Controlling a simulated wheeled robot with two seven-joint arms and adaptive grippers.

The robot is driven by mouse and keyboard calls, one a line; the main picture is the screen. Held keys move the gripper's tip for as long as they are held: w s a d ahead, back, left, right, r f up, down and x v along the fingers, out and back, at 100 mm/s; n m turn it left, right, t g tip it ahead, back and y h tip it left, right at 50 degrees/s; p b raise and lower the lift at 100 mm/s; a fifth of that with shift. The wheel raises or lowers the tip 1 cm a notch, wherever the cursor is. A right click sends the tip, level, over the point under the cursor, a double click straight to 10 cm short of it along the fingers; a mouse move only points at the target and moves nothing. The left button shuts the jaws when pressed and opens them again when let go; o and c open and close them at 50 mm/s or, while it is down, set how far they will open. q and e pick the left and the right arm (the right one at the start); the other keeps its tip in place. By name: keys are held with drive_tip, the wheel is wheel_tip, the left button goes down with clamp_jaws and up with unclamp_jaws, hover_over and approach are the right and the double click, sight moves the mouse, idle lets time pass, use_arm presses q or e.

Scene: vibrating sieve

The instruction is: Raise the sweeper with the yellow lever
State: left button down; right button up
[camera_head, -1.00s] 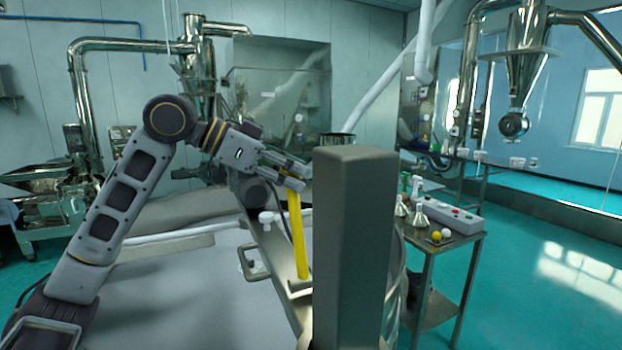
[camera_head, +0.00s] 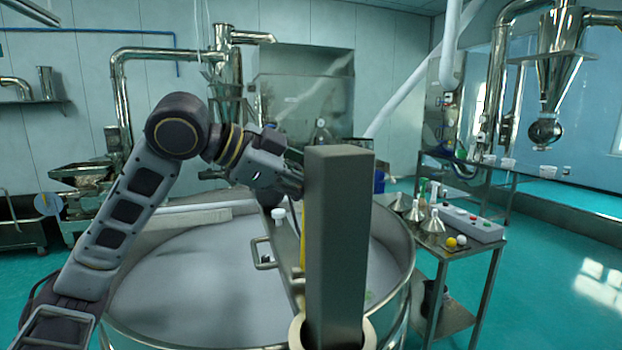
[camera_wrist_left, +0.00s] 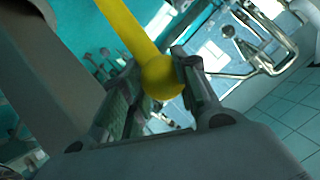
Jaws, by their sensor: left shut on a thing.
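My left gripper (camera_head: 292,178) is shut on the yellow lever (camera_head: 303,238), beside the tall grey post (camera_head: 338,240). In the head view, only a thin strip of the lever shows, with the rest behind the post. In the left wrist view, the lever's round yellow knob (camera_wrist_left: 161,76) sits between the fingers (camera_wrist_left: 158,95), and its shaft runs up and left. The metal beam (camera_head: 284,245) beside the lever spans the round sieve drum (camera_head: 402,245). I cannot clearly make out the sweeper's lower parts. My right gripper is not in view.
A metal side table (camera_head: 450,250) right of the drum holds a control box (camera_head: 472,222), metal funnels (camera_head: 432,222) and small yellow and white balls. The post stands close in front. Open green floor (camera_head: 550,290) lies at the right.

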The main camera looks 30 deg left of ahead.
use_arm(q)
drive_tip(key=shift+r, duration=0.1)
drive_tip(key=c, duration=1.2)
unclamp_jaws()
drive_tip(key=shift+c, duration=0.2)
drive_tip(key=shift+s+a, duration=0.1)
drive_tip(key=shift+a, duration=0.05)
drive_tip(key=v, duration=1.1)
drive_tip(key=shift+s+a+r, duration=0.15)
drive_tip(key=shift+s, duration=0.05)
